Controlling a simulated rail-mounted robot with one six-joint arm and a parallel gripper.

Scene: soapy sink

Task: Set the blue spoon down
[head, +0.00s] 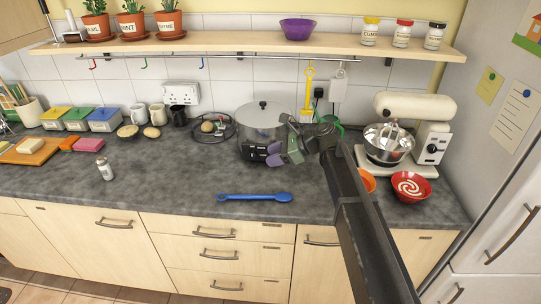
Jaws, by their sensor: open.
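The blue spoon (252,197) lies flat on the dark grey countertop (165,195), near its front edge, with its bowl end to the right. My gripper (283,157) is open and empty, behind and a little to the right of the spoon in the picture. It is apart from the spoon and hides part of the steel pot (259,118). The spoon is in full view.
A shaker (104,170) stands at left. The counter left of the spoon is clear.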

